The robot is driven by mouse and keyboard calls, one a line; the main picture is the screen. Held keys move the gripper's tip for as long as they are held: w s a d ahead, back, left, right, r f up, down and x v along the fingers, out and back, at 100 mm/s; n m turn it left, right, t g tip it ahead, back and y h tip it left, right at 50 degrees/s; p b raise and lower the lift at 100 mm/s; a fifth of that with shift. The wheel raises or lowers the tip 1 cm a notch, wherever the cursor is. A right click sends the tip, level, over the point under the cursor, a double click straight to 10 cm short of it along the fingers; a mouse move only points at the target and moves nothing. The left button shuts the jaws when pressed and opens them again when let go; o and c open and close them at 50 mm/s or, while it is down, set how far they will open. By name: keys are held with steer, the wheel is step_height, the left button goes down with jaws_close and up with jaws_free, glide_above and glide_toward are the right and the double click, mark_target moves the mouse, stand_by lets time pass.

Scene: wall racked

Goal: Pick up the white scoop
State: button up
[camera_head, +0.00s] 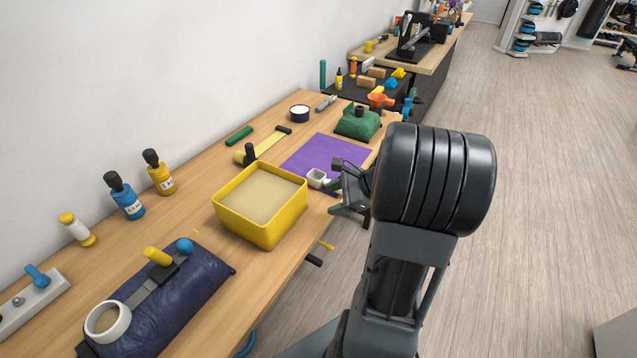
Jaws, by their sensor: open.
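The small white scoop (316,178) lies at the front edge of the purple mat (318,152), just right of the yellow tub. Its open bowl faces up; its right end is partly hidden by my gripper. My gripper (337,188) is open, with its dark fingers at the right side of the scoop. I cannot tell whether they touch it or whether part of it lies between them.
The yellow tub (262,234) filled with tan material stands close left of the scoop. A navy bag (200,292) with a cream ring-shaped item lies nearer. Bottles line the wall side. Open floor lies right.

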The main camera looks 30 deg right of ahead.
steer(key=d+f+m+t+h, duration=0.25)
steer(key=d+m+t, duration=0.25)
steer(key=d+m, duration=0.55)
steer(key=shift+n, duration=0.55)
steer(key=shift+d+f+p+x, duration=0.1)
steer(key=shift+d+p+x, duration=0.1)
steer(key=shift+x, duration=1.8)
steer(key=shift+d+f+p+x, duration=0.1)
steer(key=shift+d+f+x, duration=0.1)
steer(key=shift+x, duration=1.8)
steer(key=shift+d+f+p+x, duration=0.1)
steer(key=shift+d+p+x, duration=0.1)
steer(key=shift+x, duration=1.8)
steer(key=shift+t, duration=0.3)
steer(key=shift+r, duration=0.1)
steer(key=c, duration=1)
